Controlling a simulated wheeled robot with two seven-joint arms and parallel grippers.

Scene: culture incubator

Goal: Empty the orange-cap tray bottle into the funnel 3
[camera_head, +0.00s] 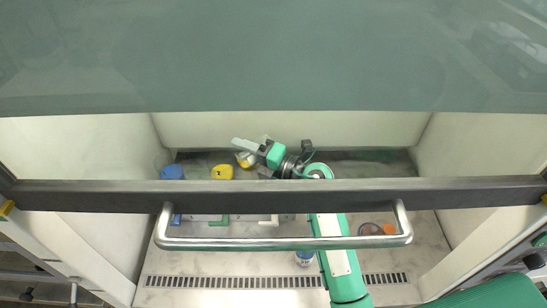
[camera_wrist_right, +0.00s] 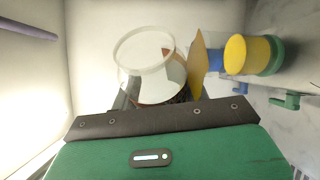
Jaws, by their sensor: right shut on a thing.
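My right gripper (camera_head: 244,150) reaches into the cabinet from the right and is shut on a clear, open bottle (camera_wrist_right: 150,65). In the right wrist view the bottle holds some reddish-brown liquid low in it. In the head view the bottle is mostly hidden by the gripper. A yellow-topped piece (camera_head: 222,172) with a dark mark, too small to read surely, stands just left of the gripper. A blue-topped piece (camera_head: 172,172) stands farther left. Which one is funnel 3 I cannot tell. An orange cap (camera_head: 390,229) lies on the floor at right. My left gripper is not in view.
The dark sash edge (camera_head: 450,193) and metal handle (camera_head: 285,243) cross in front and hide part of the floor. A dark round item (camera_head: 370,229) lies beside the orange cap. The left front floor is clear.

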